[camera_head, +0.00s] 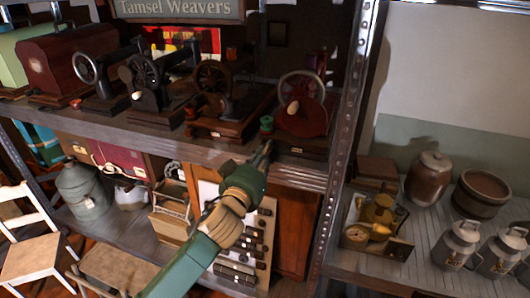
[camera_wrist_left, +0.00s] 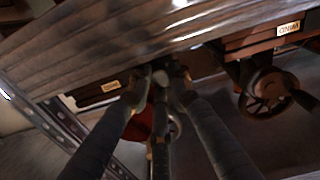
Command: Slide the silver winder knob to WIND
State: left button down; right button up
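My left gripper (camera_head: 264,150) reaches up from below to the front edge of the upper shelf, just below a green spool (camera_head: 266,124). It is between the dark sewing machine (camera_head: 213,78) and the red machine (camera_head: 302,110). In the left wrist view my left gripper's fingertips (camera_wrist_left: 161,76) come close together; whether they are shut or touch anything is unclear. The red machine (camera_wrist_left: 138,127) is partly hidden behind the fingers there. My right gripper is not in view.
More sewing machines stand left on the upper shelf (camera_head: 130,128). A metal post (camera_head: 345,125) rises right of the red machine. A white chair (camera_head: 30,255) is at lower left.

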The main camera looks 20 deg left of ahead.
pick_arm(q)
jog(key=shift+d+r+b, duration=0.15)
jog(key=shift+d+b, duration=0.25)
jog(key=shift+d, duration=1.55)
jog(key=shift+a, duration=0.1)
jog(key=c, duration=1.9)
grip_release()
jog(key=shift+o, duration=0.2)
jog(key=shift+d, duration=0.2)
jog(key=shift+a, duration=0.15)
jog(key=shift+s, duration=0.1)
